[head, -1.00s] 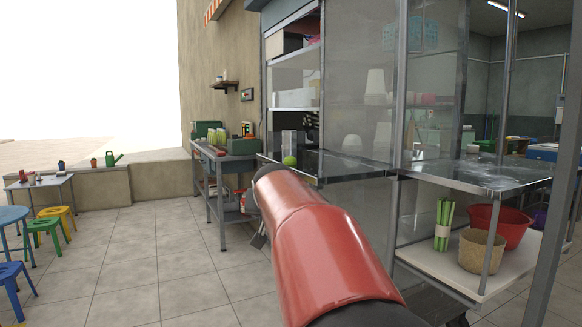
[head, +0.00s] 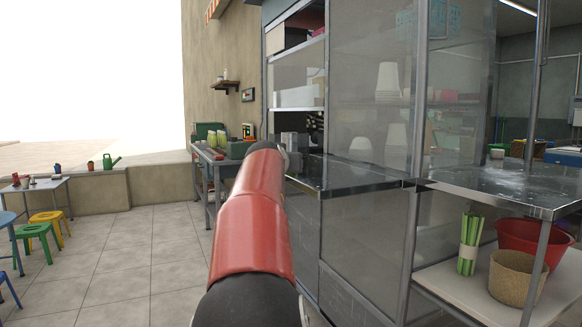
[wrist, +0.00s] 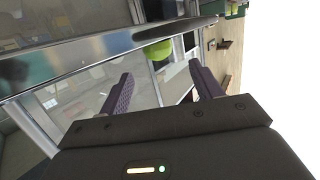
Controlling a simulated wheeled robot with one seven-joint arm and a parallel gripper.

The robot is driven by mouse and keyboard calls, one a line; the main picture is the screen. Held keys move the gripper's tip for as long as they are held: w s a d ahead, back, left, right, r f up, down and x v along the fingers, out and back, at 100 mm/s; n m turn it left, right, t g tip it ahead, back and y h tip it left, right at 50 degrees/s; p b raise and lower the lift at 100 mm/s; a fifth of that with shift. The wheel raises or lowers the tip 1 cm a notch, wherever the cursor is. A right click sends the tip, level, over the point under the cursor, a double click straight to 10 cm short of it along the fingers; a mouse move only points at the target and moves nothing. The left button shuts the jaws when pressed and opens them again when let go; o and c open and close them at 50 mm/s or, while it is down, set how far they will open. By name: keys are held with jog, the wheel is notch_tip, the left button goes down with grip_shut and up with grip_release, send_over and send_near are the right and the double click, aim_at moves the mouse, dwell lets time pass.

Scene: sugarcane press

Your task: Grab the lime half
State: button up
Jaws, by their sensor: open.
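The lime half (wrist: 158,51) shows in the wrist view as a bright green rounded shape at the edge of the steel counter (wrist: 90,47). It lies ahead of my gripper (wrist: 161,70), roughly between the lines of the two fingers. The dark ridged fingers are spread apart with nothing between them. The lime half stands a little beyond the fingertips, and I cannot tell the exact gap. In the head view my red arm hides the lime half and most of my gripper. The counter (head: 350,176) also shows there, right of my arm.
Glass panels (head: 365,110) rise beside the counter. A lower shelf at the right holds a red basin (head: 540,240), a woven basket (head: 515,278) and a cane bundle (head: 469,243). A green workbench (head: 225,160) stands behind my arm. Open tiled floor (head: 130,265) lies left, with stools beyond.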

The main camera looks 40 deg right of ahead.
jog(key=shift+p+x, duration=1.65)
jog(key=shift+x, duration=2)
jog(key=shift+f, duration=0.15)
jog(key=shift+c, duration=0.3)
jog(key=c, duration=1)
